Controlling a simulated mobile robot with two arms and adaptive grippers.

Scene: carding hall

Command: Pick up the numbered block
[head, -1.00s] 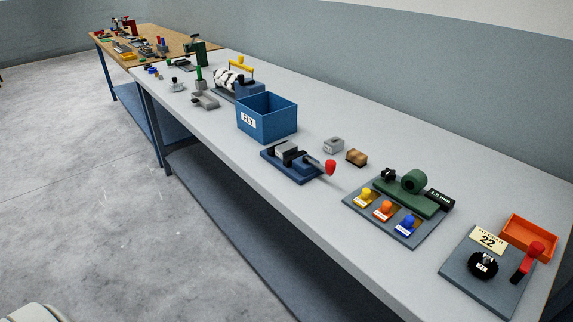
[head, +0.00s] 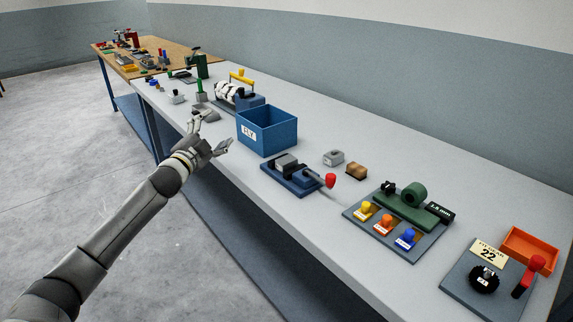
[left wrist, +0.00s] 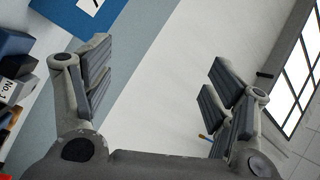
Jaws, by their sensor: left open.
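A grey block (left wrist: 14,88) marked "No.1" shows at the left edge of the left wrist view, partly cut off. I cannot tell which of these carries the number. My left gripper (head: 212,130) is open and empty, by the bench's front edge left of the blue bin, clear of the grey blocks. Its spread fingers show in the left wrist view (left wrist: 160,80). My right gripper is out of view.
The blue bin (head: 280,132) labelled FLY stands between the gripper and the loose blocks. The fixture's red knob (head: 330,180) sticks out to the right. A board with coloured knobs (head: 398,245) and an orange tray (head: 528,250) lie farther right. The bench (head: 420,165) is bare behind.

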